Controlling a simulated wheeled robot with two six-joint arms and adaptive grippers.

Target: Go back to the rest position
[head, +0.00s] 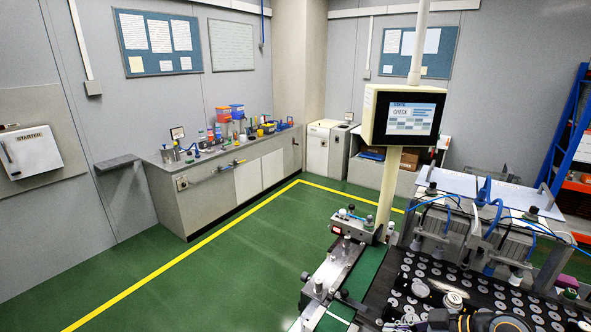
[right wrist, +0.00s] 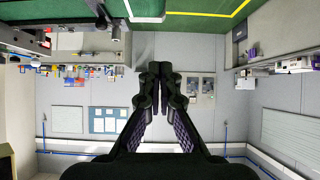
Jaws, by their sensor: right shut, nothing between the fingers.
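My right gripper (right wrist: 158,72) is seen in the right wrist view with its two black fingers closed together at the tips. Nothing shows between them, and no object is near the tips. The room appears upside down behind the fingers, with the floor at the top. My left gripper is not in view.
A conveyor with white discs on a black belt (head: 390,275) fills the lower right. A monitor (head: 408,118) stands on a pole behind it. A workbench (head: 222,185) lines the back wall. The green floor (head: 210,280) at left is clear.

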